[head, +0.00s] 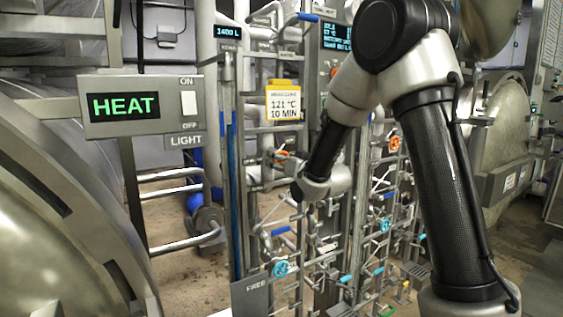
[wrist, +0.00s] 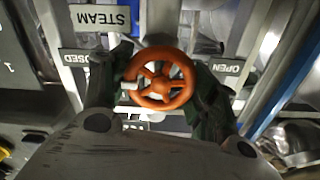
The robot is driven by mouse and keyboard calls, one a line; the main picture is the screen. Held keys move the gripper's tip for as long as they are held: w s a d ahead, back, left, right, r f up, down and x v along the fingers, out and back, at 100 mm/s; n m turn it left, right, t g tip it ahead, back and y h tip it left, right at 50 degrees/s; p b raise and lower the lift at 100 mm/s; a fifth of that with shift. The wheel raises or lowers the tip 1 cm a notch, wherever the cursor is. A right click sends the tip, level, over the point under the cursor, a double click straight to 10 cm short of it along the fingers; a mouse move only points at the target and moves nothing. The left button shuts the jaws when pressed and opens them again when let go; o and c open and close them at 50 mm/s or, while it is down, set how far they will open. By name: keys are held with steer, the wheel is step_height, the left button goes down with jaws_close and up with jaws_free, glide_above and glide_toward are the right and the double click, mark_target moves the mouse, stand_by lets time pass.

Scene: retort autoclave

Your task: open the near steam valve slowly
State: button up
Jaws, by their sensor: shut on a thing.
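The near steam valve's orange handwheel (wrist: 161,84) sits in the middle of the wrist view, with spokes and a pale crank knob on its left rim. My gripper (wrist: 163,77) is shut on the wheel, one dark finger on each side. A STEAM plate (wrist: 100,17) shows upside down above it. A partly covered plate ending in "OSED" (wrist: 74,59) is at left, and an OPEN plate (wrist: 225,68) is at right. In the head view an orange wheel (head: 283,154) shows small on the near pipe rack; my gripper is hard to make out there.
A HEAT panel (head: 128,106) with a switch stands at left. A yellow-topped sign (head: 283,102) reads 121 °C, 10 MIN. Another orange wheel (head: 394,143) is on the farther rack. A blue wheel (head: 280,269) sits low on the near rack. Pipes crowd around the valve.

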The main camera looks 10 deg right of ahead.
steer(key=n, duration=0.4)
steer(key=shift+a+n, duration=0.1)
steer(key=shift+n, duration=2.1)
steer(key=o, duration=1)
steer(key=shift+o, duration=0.2)
steer(key=shift+s, duration=0.1)
steer(key=v, duration=0.7)
steer(key=shift+s, duration=0.15)
